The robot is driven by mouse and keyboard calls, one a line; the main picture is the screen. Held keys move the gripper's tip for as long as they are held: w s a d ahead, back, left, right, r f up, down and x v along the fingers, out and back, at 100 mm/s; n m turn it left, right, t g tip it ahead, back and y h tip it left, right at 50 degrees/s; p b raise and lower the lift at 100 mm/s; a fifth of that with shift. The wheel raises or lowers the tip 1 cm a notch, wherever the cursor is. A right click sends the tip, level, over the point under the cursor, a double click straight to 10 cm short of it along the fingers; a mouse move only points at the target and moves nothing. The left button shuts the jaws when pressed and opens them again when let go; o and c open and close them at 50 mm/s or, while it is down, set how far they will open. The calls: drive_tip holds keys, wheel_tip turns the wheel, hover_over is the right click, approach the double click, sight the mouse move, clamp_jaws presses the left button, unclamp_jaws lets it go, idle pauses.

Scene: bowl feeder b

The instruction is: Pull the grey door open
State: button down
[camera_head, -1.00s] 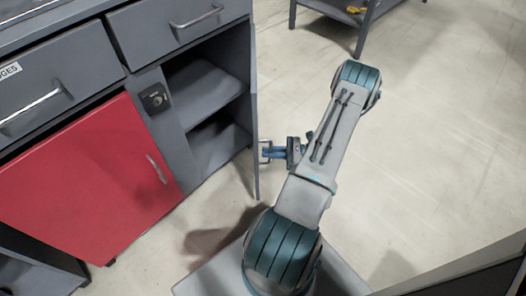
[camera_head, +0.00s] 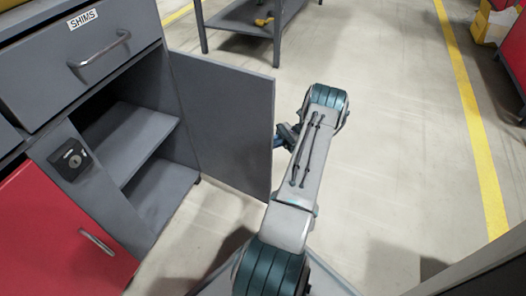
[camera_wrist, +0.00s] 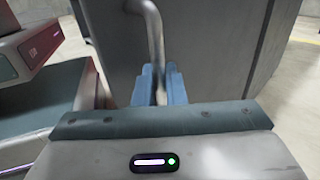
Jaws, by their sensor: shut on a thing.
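The grey door (camera_head: 229,118) stands wide open on the right side of the grey cabinet (camera_head: 100,60), its inner face toward the head camera. In the wrist view the outer face of the grey door (camera_wrist: 215,50) fills the middle, with a curved metal handle (camera_wrist: 153,32). My gripper (camera_wrist: 160,84) is shut on the handle, with its blue fingers on either side of it. In the head view my gripper (camera_head: 281,138) is partly hidden behind the door's right edge and my arm. The handle is hidden there.
The open compartment shows a shelf (camera_head: 128,140). A red door (camera_head: 60,240) with a handle is at the lower left, beside a lock (camera_head: 73,159). A drawer (camera_head: 85,55) labelled SHIMS is above. A grey table (camera_head: 250,18) stands behind.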

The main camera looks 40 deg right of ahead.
drive_tip(key=shift+w+d+g, duration=0.3)
drive_tip(key=shift+w+d, duration=0.05)
drive_tip(key=shift+w, duration=0.1)
drive_tip(key=shift+n, duration=0.3)
drive_tip(key=c, duration=1.6)
unclamp_jaws()
drive_tip(key=shift+w+a, duration=0.1)
drive_tip(key=shift+w, duration=0.05)
drive_tip(key=shift+s+d, duration=0.2)
drive_tip(key=shift+d, duration=0.05)
